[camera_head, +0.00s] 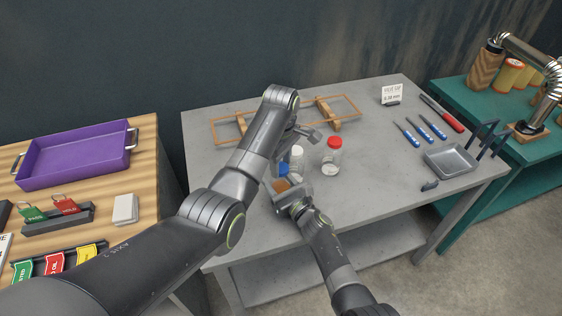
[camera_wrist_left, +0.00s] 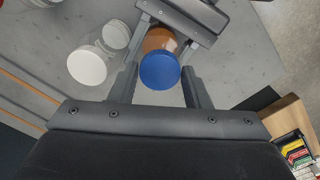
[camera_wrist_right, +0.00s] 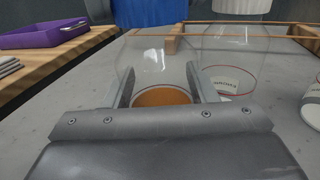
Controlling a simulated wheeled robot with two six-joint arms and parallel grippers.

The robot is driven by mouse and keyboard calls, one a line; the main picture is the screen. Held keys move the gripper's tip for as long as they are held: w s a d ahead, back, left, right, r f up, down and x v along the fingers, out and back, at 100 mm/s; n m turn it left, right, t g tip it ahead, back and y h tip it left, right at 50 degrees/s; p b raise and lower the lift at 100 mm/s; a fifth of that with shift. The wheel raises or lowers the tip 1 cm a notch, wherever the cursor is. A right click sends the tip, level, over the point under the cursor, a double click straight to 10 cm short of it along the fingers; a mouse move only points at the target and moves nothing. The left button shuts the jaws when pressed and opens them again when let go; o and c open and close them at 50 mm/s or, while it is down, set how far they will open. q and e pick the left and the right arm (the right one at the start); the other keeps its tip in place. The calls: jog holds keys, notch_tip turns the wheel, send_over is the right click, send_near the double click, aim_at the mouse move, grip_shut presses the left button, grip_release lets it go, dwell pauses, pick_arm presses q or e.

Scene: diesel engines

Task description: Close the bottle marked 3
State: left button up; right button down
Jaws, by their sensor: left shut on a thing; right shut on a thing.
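My left gripper (camera_wrist_left: 157,84) is shut on a blue lid (camera_wrist_left: 160,70), which also shows in the head view (camera_head: 284,169) and at the top of the right wrist view (camera_wrist_right: 150,12). My right gripper (camera_wrist_right: 158,92) is shut on a clear bottle with orange-brown contents (camera_wrist_right: 160,97); its contents also show in the head view (camera_head: 282,185). The blue lid is over the bottle's mouth. I cannot tell whether it touches the rim. No number 3 is readable on this bottle.
A white-lidded bottle (camera_head: 297,152) stands close behind the held one. A red-lidded bottle (camera_head: 332,157) stands to its right. A wooden frame (camera_head: 340,108) lies behind. A grey tray (camera_head: 450,160) and blue-handled tools (camera_head: 420,130) lie at the right.

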pick_arm(q)
jog(key=m, duration=1.2)
jog(key=shift+m, duration=0.3)
jog(key=m, duration=0.6)
jog(key=shift+a, duration=0.1)
jog(key=m, duration=1.1)
jog(key=shift+w, duration=0.1)
jog(key=m, duration=0.6)
pick_arm(e)
jog(key=shift+f, duration=0.1)
pick_arm(q)
jog(key=m, duration=0.6)
jog(key=shift+m, duration=0.3)
jog(key=m, duration=0.5)
jog(key=shift+m, duration=0.3)
jog(key=o, duration=1)
jog(key=shift+f, duration=0.1)
